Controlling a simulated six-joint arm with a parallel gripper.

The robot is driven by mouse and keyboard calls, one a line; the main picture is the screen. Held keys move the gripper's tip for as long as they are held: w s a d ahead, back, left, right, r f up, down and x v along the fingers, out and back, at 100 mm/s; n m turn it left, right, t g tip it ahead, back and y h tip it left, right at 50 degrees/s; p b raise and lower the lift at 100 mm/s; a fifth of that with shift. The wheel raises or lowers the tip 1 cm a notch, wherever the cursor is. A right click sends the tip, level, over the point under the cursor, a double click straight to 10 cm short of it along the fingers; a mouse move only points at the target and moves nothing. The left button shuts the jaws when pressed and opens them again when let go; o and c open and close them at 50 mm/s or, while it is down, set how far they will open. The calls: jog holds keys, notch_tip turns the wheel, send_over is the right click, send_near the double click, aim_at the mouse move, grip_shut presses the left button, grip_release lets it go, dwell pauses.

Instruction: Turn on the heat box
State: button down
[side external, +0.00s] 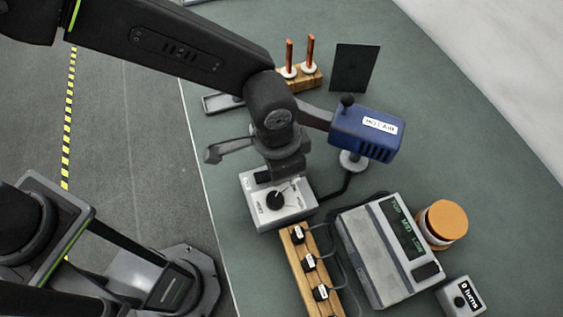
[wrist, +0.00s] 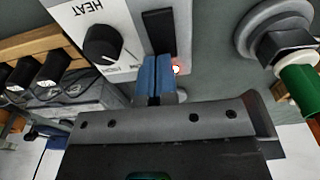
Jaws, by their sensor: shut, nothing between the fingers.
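The heat box (side external: 255,213) is a pale box with a black round knob, below my arm in the side view. In the wrist view its face (wrist: 125,15) reads HEAT beside the knob (wrist: 102,43). A long black switch (wrist: 160,30) sits to the right of the knob. A small red light (wrist: 176,70) glows near the switch's lower end. My gripper (wrist: 157,80) is shut and empty, its blue fingertips over the lower end of the switch. I cannot tell whether they touch it. In the side view my wrist (side external: 287,165) hangs over the box's far part.
A blue hot-air unit (side external: 365,133) stands close to the right of my wrist. A wooden strip (side external: 301,275) with black knobs lies in front. A grey display unit (side external: 372,258), an orange-lidded jar (side external: 446,222) and a turns counter (side external: 461,299) are to the right. Copper rods (side external: 289,55) stand behind.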

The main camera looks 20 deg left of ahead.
jog(key=shift+a, duration=0.1)
jog(key=shift+r, duration=0.75)
jog(key=shift+r, duration=0.1)
notch_tip(320, 180, up, 14)
jog(key=w+d, duration=0.1)
jog(key=shift+w+d, duration=0.15)
jog(key=shift+d, duration=0.1)
dwell(0.3)
